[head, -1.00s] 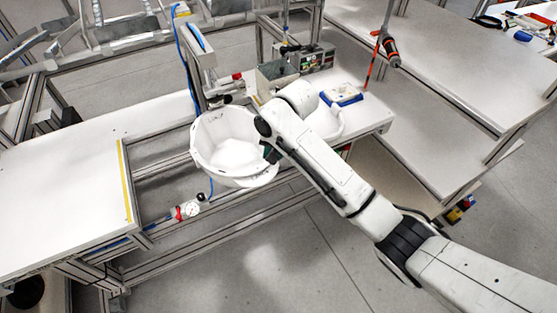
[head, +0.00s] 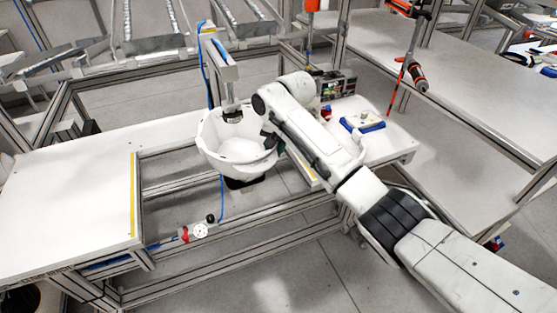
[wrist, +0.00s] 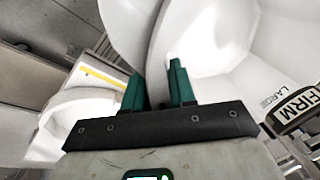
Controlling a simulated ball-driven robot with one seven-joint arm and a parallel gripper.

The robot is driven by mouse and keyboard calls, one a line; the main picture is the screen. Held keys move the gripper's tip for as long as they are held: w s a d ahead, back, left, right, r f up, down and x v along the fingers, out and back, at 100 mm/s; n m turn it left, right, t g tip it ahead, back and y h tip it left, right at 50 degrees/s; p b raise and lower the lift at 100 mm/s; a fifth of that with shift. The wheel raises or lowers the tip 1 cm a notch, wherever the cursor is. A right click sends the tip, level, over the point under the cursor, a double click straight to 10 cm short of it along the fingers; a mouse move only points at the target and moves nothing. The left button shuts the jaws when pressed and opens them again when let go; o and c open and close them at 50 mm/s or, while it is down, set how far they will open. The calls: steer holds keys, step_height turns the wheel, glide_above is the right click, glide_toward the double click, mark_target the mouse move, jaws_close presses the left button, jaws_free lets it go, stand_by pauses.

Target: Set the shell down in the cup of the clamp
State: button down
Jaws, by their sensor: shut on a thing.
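The white helmet shell (head: 225,150) hangs open side up at the clamp, below the clamp's head (head: 231,112). A dark part (head: 243,182), which looks like the clamp's cup, shows just under the shell. I cannot tell whether they touch, since the shell hides most of it. My gripper (head: 270,142) is shut on the shell's right rim. In the wrist view, the green fingers of my gripper (wrist: 157,85) have the rim of the shell (wrist: 205,40) between them.
The clamp's post (head: 215,65) rises behind the shell. A white table (head: 65,185) lies left, past an open frame gap. A blue-edged tray (head: 362,123) and a small control box (head: 335,86) stand on the right bench. An orange tool (head: 416,75) hangs farther right.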

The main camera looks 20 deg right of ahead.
steer(key=w+b, duration=0.3)
steer(key=shift+w+a+f, duration=0.1)
steer(key=shift+f+b, duration=0.55)
steer(key=shift+f, duration=0.85)
steer(key=shift+f+p, duration=0.2)
steer(key=shift+p, duration=0.15)
steer(key=c, duration=0.8)
jaws_free()
steer(key=shift+c, duration=0.2)
steer(key=v, duration=1)
steer(key=shift+r, duration=0.35)
